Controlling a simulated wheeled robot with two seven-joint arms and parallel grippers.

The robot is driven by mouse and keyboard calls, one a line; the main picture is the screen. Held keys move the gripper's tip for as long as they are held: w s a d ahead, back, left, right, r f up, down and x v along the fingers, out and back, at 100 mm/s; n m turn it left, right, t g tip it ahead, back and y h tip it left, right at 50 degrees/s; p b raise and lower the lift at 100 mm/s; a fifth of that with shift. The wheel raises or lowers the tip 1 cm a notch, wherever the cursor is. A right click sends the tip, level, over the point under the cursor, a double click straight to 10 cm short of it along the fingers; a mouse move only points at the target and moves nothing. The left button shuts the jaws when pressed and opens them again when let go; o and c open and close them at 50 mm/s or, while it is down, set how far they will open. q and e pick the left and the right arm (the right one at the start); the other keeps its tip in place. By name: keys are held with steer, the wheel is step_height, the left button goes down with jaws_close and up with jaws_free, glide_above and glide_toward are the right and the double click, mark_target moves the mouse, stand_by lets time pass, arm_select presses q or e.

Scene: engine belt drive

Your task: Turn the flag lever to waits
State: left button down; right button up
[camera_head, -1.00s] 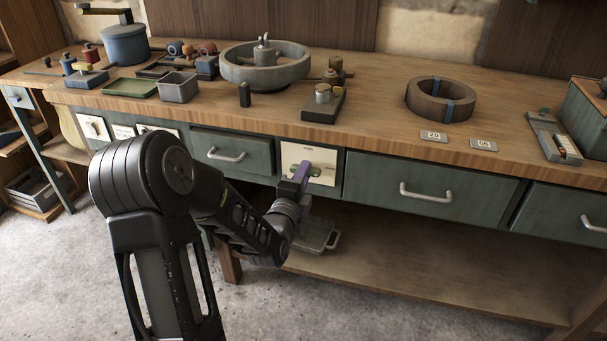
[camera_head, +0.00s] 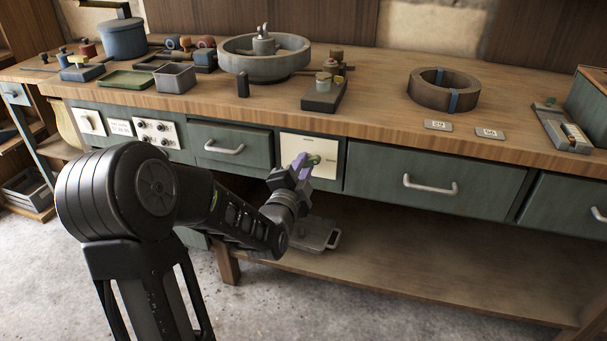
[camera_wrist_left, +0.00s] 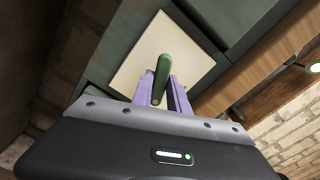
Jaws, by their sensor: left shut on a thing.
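The flag lever is a green handle on a cream plate (camera_head: 326,151) set in the front of the bench. In the head view its green tip (camera_head: 315,159) shows just past my left gripper (camera_head: 303,165). In the left wrist view the green lever (camera_wrist_left: 162,72) stands between the purple fingers of my left gripper (camera_wrist_left: 162,90), in front of the cream plate (camera_wrist_left: 196,67). My left gripper is shut on the lever. The small lettering on the plate is too small to read. My right gripper is not in view.
Drawers with metal handles (camera_head: 430,187) flank the plate. The bench top (camera_head: 390,115) above carries a round stone basin (camera_head: 264,65), a brown ring (camera_head: 443,90) and two number tags. A lower shelf (camera_head: 400,275) lies below.

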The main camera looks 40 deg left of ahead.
arm_select(q)
steer(key=shift+f+n+b, duration=0.1)
steer(key=shift+n+b, duration=5.1)
steer(key=shift+n, duration=1.3)
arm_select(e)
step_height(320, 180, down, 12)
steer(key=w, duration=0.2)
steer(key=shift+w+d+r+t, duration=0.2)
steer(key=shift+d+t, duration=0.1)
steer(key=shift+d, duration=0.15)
arm_select(q)
steer(key=c, duration=1.3)
jaws_free()
steer(key=p+v, duration=0.1)
steer(key=v, duration=0.6)
steer(key=shift+s+d+p, duration=0.15)
steer(key=shift+s+p, duration=0.25)
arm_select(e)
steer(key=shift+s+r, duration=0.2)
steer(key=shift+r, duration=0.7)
